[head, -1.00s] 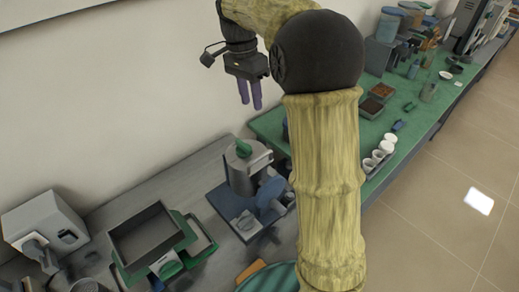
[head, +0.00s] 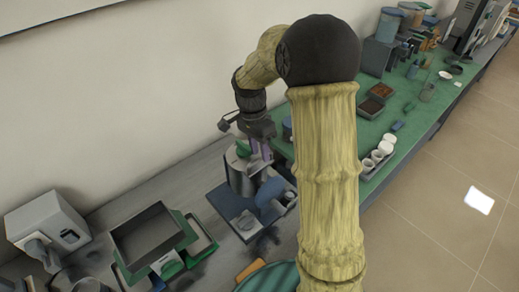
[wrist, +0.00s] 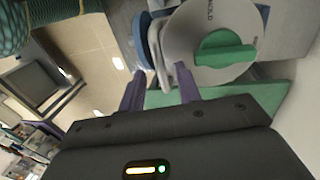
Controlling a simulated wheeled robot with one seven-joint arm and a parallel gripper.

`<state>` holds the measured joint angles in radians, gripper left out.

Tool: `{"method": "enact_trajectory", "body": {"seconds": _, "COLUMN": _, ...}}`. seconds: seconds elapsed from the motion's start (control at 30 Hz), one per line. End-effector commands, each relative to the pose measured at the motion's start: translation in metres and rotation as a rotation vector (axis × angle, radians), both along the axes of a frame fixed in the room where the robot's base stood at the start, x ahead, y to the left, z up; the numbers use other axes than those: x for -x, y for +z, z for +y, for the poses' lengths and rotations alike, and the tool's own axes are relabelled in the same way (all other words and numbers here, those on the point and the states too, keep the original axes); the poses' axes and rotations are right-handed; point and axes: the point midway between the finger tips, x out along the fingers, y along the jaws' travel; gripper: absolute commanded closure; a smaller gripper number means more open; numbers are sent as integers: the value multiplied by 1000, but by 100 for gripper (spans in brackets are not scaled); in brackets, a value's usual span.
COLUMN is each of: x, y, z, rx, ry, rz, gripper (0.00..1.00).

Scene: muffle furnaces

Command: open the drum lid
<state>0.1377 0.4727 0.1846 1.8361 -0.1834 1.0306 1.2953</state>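The drum (head: 238,182) is a grey metal cylinder on a blue base, standing on the bench left of my arm. Its round grey lid (wrist: 182,40) has a raised green handle (wrist: 225,49); the handle (head: 243,149) also shows in the head view. The lid looks closed. My gripper (head: 260,152), with purple fingers, is at the right side of the drum's top in the head view.
A blue wheel-like part (head: 270,191) sits at the drum's right side. A dark open tray (head: 150,238) and a grey box machine (head: 47,222) stand to the left. White cups (head: 377,156) are on the green mat (head: 410,105) at right.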

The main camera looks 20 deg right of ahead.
Motion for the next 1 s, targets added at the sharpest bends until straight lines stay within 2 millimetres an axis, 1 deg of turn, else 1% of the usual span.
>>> {"method": "enact_trajectory", "body": {"seconds": 0.1, "x": 2, "y": -6, "z": -1, "rx": 0, "ry": 1, "rz": 1, "gripper": 67}}
{"method": "enact_trajectory", "body": {"seconds": 0.37, "x": 1, "y": -7, "z": 1, "rx": 0, "ry": 3, "rz": -1, "gripper": 67}}
{"method": "enact_trajectory", "body": {"seconds": 0.4, "x": 1, "y": -7, "z": 1, "rx": 0, "ry": 3, "rz": -1, "gripper": 74}}
{"method": "enact_trajectory", "body": {"seconds": 0.53, "x": 1, "y": -7, "z": 1, "rx": 0, "ry": 4, "rz": 0, "gripper": 100}}
{"method": "enact_trajectory", "body": {"seconds": 1.0, "x": 0, "y": -4, "z": -2, "rx": 6, "ry": -5, "rz": 15, "gripper": 100}}
